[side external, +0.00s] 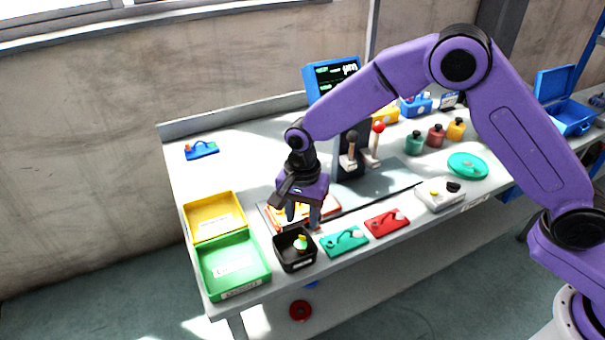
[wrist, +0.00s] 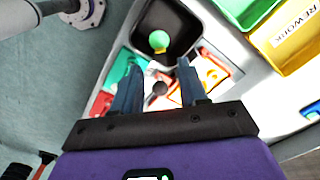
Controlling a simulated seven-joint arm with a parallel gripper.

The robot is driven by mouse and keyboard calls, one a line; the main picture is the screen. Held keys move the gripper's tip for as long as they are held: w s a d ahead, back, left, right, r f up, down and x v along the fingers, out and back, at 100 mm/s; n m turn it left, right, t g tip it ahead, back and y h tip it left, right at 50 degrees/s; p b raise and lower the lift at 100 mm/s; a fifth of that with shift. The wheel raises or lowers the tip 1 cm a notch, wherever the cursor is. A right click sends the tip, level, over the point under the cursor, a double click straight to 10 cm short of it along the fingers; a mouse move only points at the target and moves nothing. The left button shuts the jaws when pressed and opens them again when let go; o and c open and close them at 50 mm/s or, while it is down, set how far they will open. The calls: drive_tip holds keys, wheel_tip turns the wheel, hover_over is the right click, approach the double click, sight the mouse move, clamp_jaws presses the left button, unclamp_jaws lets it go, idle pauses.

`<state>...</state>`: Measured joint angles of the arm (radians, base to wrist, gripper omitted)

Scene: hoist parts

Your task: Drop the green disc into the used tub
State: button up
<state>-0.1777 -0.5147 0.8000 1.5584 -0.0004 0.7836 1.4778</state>
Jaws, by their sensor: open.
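A small round green piece with some yellow on it (side external: 301,243) is inside the small black tub (side external: 296,262) at the table's front edge. In the wrist view the green piece (wrist: 159,41) lies inside the black tub (wrist: 181,18), near its wall. I cannot read "used" on any tub. My gripper (side external: 303,216) points down just behind the black tub, over an orange and white part. In the wrist view its fingers (wrist: 158,66) are apart with nothing held between them, and the tub lies beyond the fingertips.
A green tray (side external: 232,262) and a yellow tray (side external: 214,216), labelled REWORK in the wrist view, stand left of the tub. Green (side external: 344,241) and red (side external: 387,223) plates lie to its right. Levers (side external: 378,140), a monitor (side external: 331,76) and a teal dish (side external: 467,166) stand farther back.

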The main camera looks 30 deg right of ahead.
wheel_tip(320, 180, up, 13)
idle(0.3)
idle(0.4)
drive_tip(key=s+d+n, duration=1)
drive_tip(key=s+d, duration=0.2)
drive_tip(key=s, duration=0.3)
drive_tip(key=s+d+n, duration=1.1)
drive_tip(key=s+d, duration=0.2)
drive_tip(key=s, duration=0.2)
drive_tip(key=shift+s+r+n, duration=0.2)
drive_tip(key=shift+r+n, duration=0.1)
drive_tip(key=shift+r, duration=0.05)
